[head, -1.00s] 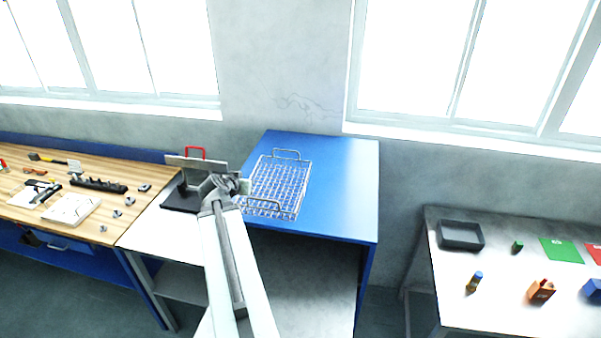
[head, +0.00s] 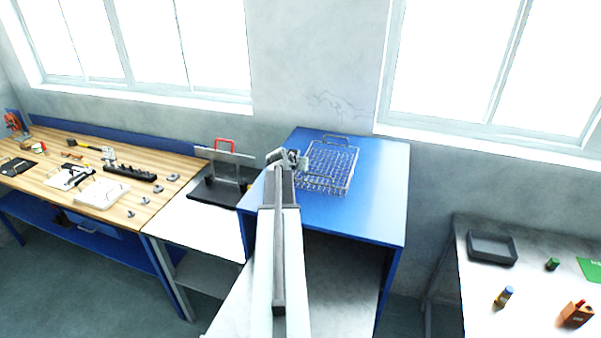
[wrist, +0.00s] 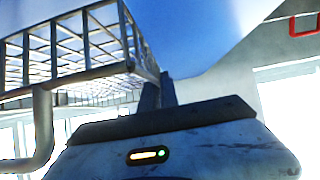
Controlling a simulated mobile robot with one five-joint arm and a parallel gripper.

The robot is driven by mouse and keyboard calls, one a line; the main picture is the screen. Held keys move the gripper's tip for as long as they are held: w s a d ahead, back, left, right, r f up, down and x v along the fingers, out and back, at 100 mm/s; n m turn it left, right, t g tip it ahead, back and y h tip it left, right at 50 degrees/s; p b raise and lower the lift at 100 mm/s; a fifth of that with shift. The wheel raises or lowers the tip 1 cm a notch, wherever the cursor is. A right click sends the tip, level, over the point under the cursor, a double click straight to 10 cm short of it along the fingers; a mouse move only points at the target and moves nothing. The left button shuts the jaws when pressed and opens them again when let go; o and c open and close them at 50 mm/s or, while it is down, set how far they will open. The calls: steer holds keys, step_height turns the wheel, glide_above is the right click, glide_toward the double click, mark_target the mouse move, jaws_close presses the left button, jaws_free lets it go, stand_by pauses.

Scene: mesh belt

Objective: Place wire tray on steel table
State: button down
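The wire tray (head: 327,168) is a silver mesh basket with a looped end handle, at the back left of the blue table (head: 380,205). My gripper (head: 291,160) is at its left side. In the wrist view, the tray (wrist: 85,45) fills the upper left and its rim runs to my two dark fingers (wrist: 157,92). The fingers are close together and look shut on the rim, though the contact is partly hidden. A grey metal-topped table (head: 475,290) stands at the right. A pale-topped table (head: 190,228) stands left of the blue one.
The wooden bench (head: 145,190) farther left holds tools. The blue table's right part is bare.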

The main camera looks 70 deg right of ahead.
step_height(320, 180, down, 2)
steer(key=shift+f+b, duration=0.25)
steer(key=shift+b, duration=0.2)
steer(key=shift+a+r, duration=0.1)
steer(key=shift+r, duration=0.15)
steer(key=shift+f, duration=0.15)
steer(key=c, duration=1.6)
jaws_free()
